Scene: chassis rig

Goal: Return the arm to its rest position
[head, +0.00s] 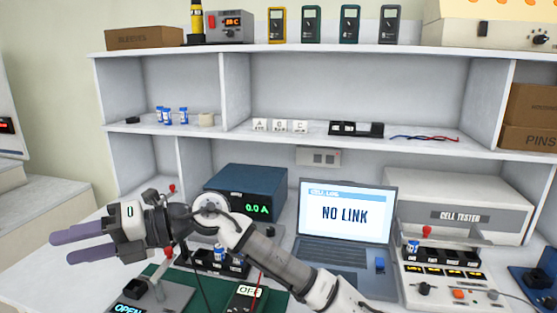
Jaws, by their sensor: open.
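My gripper (76,243) is at the left of the head view, above the bench. Its two purple-grey fingers point left and are apart, with nothing between them. My arm (268,255) runs from the bottom right up to the gripper. It hides part of the green mat and of the black holder behind it.
A blue power supply (245,190) reading 0.0 A stands behind my arm. A laptop (346,215) shows NO LINK. A black holder (232,268) has a blue-and-white cell. A device reading OPEN (130,307) lies below the gripper. The cell tester (455,218) is at right; shelves rise behind.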

